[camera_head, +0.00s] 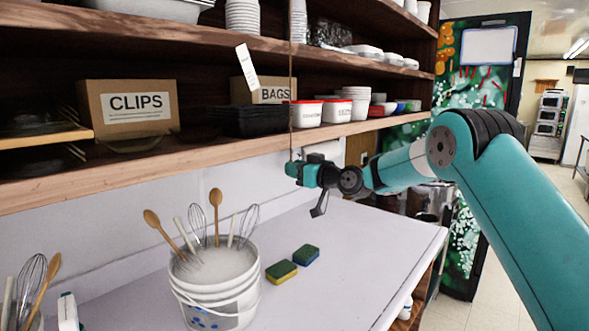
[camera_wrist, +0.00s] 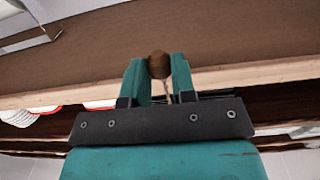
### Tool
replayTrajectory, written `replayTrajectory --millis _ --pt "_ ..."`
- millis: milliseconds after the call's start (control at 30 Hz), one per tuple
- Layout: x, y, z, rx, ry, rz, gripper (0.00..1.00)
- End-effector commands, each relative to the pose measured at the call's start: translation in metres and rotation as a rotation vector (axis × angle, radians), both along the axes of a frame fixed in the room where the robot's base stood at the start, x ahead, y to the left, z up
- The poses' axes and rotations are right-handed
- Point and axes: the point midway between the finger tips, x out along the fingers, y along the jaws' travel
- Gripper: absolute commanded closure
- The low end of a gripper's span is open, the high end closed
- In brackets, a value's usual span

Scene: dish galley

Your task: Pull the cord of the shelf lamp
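The lamp's cord (camera_head: 290,75) hangs straight down in front of the shelves in the head view. The lamp itself is out of view. My gripper (camera_head: 291,168) is at the cord's lower end, just below the front edge of the lower shelf. In the wrist view a round brown wooden knob (camera_wrist: 159,65) sits between the fingertips of my gripper (camera_wrist: 160,72). Both fingers appear to touch its sides, so the gripper looks shut on it. A short piece of cord (camera_wrist: 169,94) shows between the fingers.
The lower shelf (camera_head: 190,160) carries a CLIPS box (camera_head: 127,108), a BAGS box (camera_head: 272,91) and white tubs (camera_head: 306,115). Below, a bucket of utensils (camera_head: 215,285) and two sponges (camera_head: 281,271) stand on the counter (camera_head: 350,250).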

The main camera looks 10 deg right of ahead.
Motion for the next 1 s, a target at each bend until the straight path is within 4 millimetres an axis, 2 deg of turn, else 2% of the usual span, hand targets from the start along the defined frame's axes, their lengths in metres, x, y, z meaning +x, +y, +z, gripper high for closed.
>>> replayTrajectory --millis 267,767,1000 --pt "0.000 0.000 -0.002 0.000 0.000 0.000 0.89" --pt "0.000 -0.001 -0.019 -0.001 0.001 -0.001 0.89" --pt "0.000 0.000 -0.015 -0.001 0.001 -0.001 0.89"
